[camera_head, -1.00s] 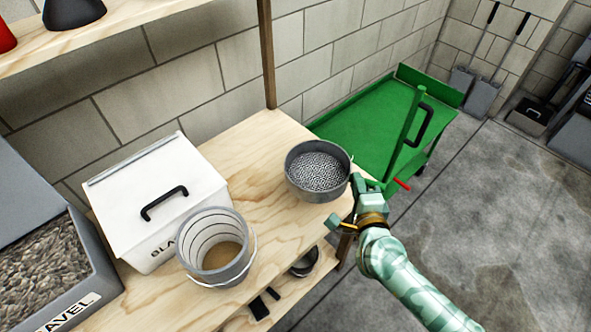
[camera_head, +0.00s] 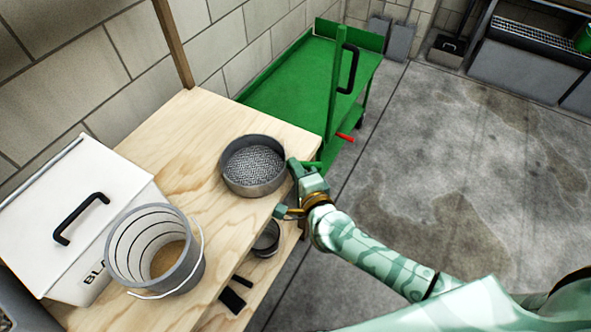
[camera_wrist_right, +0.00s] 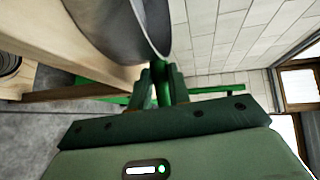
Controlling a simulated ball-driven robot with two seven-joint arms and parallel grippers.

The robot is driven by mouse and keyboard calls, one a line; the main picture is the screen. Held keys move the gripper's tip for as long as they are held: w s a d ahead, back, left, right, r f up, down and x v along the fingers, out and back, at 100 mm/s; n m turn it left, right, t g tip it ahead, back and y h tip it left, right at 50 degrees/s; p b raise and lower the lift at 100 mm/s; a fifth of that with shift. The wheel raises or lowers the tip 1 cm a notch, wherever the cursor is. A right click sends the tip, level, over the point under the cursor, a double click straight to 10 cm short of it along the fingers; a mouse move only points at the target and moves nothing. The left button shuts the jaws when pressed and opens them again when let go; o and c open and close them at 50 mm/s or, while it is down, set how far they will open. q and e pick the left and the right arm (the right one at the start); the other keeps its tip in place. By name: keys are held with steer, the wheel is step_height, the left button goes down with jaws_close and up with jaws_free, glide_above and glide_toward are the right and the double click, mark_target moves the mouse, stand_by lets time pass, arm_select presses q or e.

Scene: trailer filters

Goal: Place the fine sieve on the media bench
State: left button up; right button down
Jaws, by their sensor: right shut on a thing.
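The fine sieve (camera_head: 253,168), a round grey metal pan with a mesh floor, is at the right part of the wooden media bench (camera_head: 190,130). It looks level. I cannot tell whether it touches the bench top or is just above it. My right gripper (camera_head: 297,172) is at the sieve's right side, past the bench edge, shut on its handle. In the right wrist view the fingers (camera_wrist_right: 162,85) close around a narrow green part below the sieve's curved wall (camera_wrist_right: 115,30). My left gripper is not in view.
A grey bucket (camera_head: 118,250) and a white lidded bin (camera_head: 60,215) stand on the bench left of the sieve. A wooden post (camera_head: 172,45) rises at the back. A green cart (camera_head: 290,85) stands behind the bench. Dark items lie on the lower shelf. Bare wood lies between bucket and sieve.

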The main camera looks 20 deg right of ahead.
steer(key=c, duration=1.3)
jaws_free()
steer(key=shift+f, duration=0.1)
steer(key=p+v, duration=0.3)
steer(key=v, duration=0.9)
